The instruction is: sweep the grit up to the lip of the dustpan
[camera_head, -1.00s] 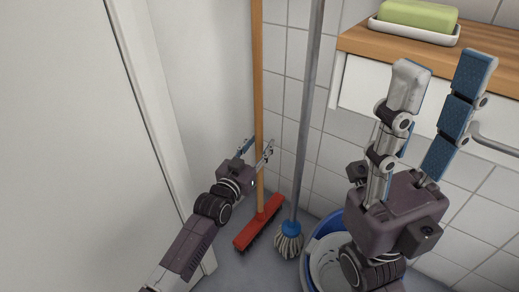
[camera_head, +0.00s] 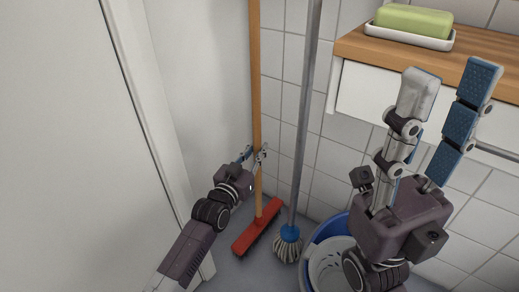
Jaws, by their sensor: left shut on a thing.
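A broom with a long orange-brown wooden handle (camera_head: 256,80) and a red head (camera_head: 258,228) stands upright in the corner, its head on the floor. My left gripper (camera_head: 254,156) is shut on the broom handle, low down above the head. My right gripper (camera_head: 448,90) is raised at the right, close to the camera, with its fingers pointing up and apart; it is open and empty. I see no grit and no dustpan in this view.
A mop (camera_head: 288,243) with a grey pole stands just right of the broom. A blue bucket (camera_head: 312,250) with a pale basket is beside it. A wooden counter (camera_head: 480,68) with a green soap bar (camera_head: 413,20) on a white dish (camera_head: 410,37) juts out at the right. A white door edge is left.

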